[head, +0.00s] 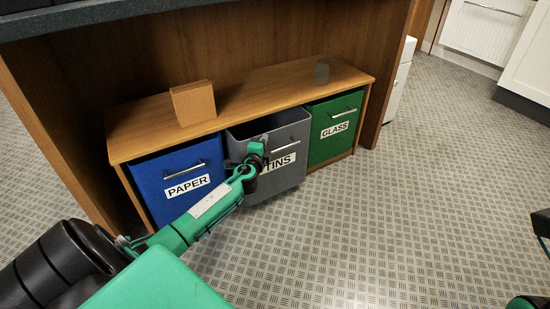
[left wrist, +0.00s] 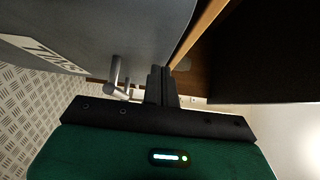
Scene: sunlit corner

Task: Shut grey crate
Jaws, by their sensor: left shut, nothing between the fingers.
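The grey crate (head: 291,178), labelled TINS, sits in the middle bay of a low wooden unit. It sticks out further than its neighbours and its open top shows. Its front with the bar handle also shows in the left wrist view (left wrist: 75,32). My left gripper (head: 254,152) is at the left part of the crate's front, near its upper edge. In the left wrist view its fingers (left wrist: 161,84) are together and empty, beside the handle (left wrist: 118,80). I cannot tell whether they touch the crate. My arm hides part of the front.
A blue PAPER crate (head: 175,176) is on the left and a green GLASS crate (head: 334,127) on the right, both further in. The floor in front is clear.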

